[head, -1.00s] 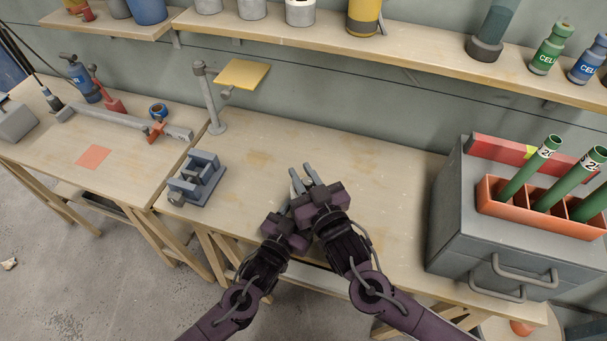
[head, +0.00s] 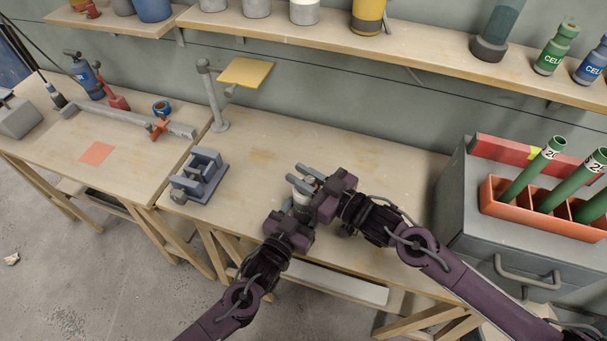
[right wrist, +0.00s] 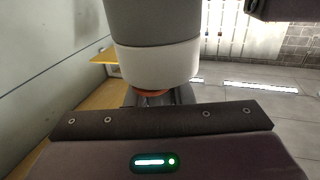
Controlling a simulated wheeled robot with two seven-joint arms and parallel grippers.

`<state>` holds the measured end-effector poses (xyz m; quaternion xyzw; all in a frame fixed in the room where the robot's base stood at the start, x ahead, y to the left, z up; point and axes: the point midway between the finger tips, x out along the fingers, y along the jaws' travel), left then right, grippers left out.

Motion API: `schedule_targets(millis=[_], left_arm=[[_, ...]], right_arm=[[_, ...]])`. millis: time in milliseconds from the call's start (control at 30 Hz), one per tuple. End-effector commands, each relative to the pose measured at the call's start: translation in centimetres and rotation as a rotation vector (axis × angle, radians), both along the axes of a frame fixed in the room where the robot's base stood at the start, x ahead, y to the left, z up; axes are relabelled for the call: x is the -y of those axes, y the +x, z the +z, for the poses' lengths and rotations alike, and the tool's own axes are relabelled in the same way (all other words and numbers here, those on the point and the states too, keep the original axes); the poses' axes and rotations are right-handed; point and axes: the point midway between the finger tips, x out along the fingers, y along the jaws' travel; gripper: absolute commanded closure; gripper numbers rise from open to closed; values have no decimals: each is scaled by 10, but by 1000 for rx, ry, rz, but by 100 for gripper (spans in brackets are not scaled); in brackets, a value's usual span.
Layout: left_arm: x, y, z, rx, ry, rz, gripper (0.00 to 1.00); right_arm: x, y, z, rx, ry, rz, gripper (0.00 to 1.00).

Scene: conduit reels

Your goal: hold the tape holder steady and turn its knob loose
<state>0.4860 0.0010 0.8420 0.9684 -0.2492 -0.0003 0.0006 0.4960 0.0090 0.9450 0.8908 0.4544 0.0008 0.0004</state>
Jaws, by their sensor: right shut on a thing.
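My right gripper (head: 304,178) is shut on the white end. My left gripper (head: 290,212) is beside the darker body, lower and to the left; its fingertips are mostly hidden, and I cannot tell whether they grip.
A grey vise-like fixture (head: 199,178) stands left on the table (head: 250,150). A post with a yellow plate (head: 245,72) rises behind it. A grey cabinet (head: 459,190) with an orange rack (head: 488,196) stands at right. The table's middle back is clear.

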Motion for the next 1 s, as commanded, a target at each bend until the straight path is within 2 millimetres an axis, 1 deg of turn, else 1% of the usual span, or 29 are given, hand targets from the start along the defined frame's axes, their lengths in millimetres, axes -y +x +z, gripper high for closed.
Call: schedule_targets(millis=[200, 567, 600, 767, 1000], left_arm=[[1, -1, 0, 0, 0, -2, 75], [0, 0, 0, 0, 0, -1, 75], [0, 0, 0, 0, 0, -1, 75], [0, 0, 0, 0, 0, -1, 75], [0, 0, 0, 0, 0, -1, 75]], right_arm=[[1, 0, 1, -1, 1, 39, 100], [1, 0, 0, -1, 0, 43, 100], [1, 0, 0, -1, 0, 43, 78], [0, 0, 0, -1, 0, 43, 57], [0, -1, 0, -2, 0, 44, 57]])
